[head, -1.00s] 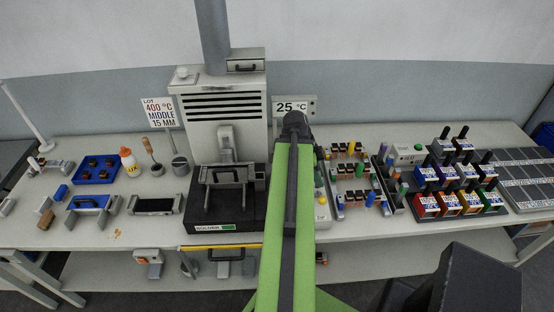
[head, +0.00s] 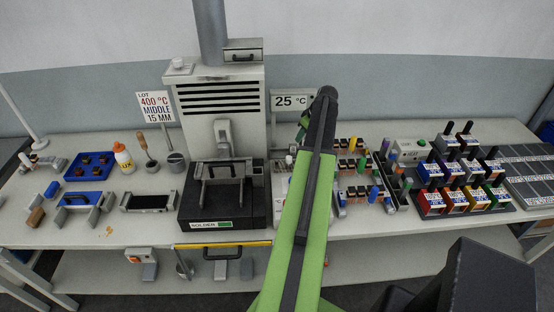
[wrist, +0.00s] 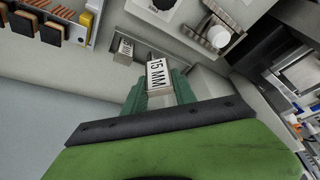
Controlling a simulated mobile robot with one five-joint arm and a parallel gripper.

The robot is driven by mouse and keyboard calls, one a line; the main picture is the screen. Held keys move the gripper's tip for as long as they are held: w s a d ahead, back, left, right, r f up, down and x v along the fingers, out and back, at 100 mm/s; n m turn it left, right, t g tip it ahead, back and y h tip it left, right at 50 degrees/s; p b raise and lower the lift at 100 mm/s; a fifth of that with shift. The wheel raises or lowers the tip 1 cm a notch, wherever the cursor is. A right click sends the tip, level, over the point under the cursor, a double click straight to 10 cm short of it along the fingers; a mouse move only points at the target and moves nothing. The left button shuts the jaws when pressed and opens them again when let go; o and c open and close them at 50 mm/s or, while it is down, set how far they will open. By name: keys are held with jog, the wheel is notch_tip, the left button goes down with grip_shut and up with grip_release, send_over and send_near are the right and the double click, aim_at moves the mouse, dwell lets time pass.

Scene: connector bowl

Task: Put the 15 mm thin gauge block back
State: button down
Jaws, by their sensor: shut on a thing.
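The 15 mm gauge block (wrist: 157,76) is a small pale block with "15 MM" in dark print in the wrist view. My gripper (wrist: 158,92) has its green jaws on either side of it and is shut on it. The block's printed face is turned to the wrist camera. In the head view my gripper (head: 303,127) shows partly beside the end of my arm, in front of the 25 °C sign; the block cannot be made out there. A small grey slotted piece (wrist: 125,48) sits just left of the block in the wrist view, apart from it.
The solder machine (head: 222,208) stands left of my arm. A rack with orange pieces (wrist: 45,20) is at the wrist view's upper left. Right of my arm are rows of coloured connectors (head: 358,165) and several coloured boxes (head: 465,200). A white round knob (wrist: 217,36) is close by.

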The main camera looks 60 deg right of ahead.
jog(key=shift+w+d+f+n, duration=0.1)
jog(key=shift+w+n, duration=0.05)
jog(key=shift+n, duration=0.15)
jog(key=w+f+b, duration=0.2)
jog(key=w, duration=0.1)
jog(key=w+a+f+b, duration=0.1)
jog(key=w+f+b, duration=0.1)
jog(key=w, duration=0.2)
jog(key=w+f+b, duration=0.3)
jog(key=w, duration=0.1)
jog(key=shift+w+a, duration=0.25)
jog(key=shift+a, duration=0.1)
notch_tip(320, 180, down, 4)
jog(key=b, duration=0.4)
jog(key=shift+f, duration=0.15)
jog(key=shift+r, duration=0.25)
jog(key=shift+f, duration=0.1)
jog(key=c, duration=1)
grip_release()
jog(key=shift+s, duration=0.1)
